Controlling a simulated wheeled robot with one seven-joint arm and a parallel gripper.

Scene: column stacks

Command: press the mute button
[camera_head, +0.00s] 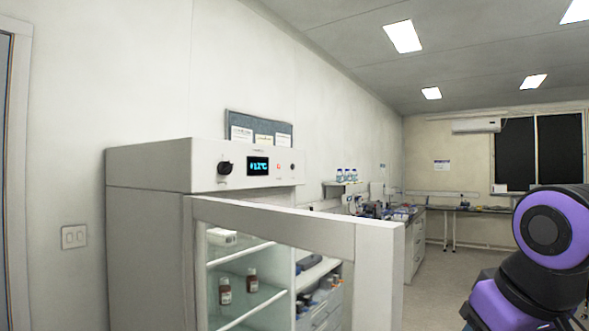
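A white laboratory fridge (145,215) stands against the left wall. Its top front panel (215,171) carries a black knob (225,168), a lit blue display (259,166) reading about 12 °C, a small red light or button (279,166) and a small dark round part (292,167) at the right. Which of these small parts is the mute button cannot be told, as any labels are too small to read. My gripper is not in view; only a purple and black part of my arm shows at the lower right, apart from the fridge.
The fridge's glass door (379,270) stands open, its white frame reaching toward me below the panel. Brown bottles (252,281) stand on the shelves inside. A lab bench (418,245) with equipment lies farther back. Floor (440,275) shows clear right of the door.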

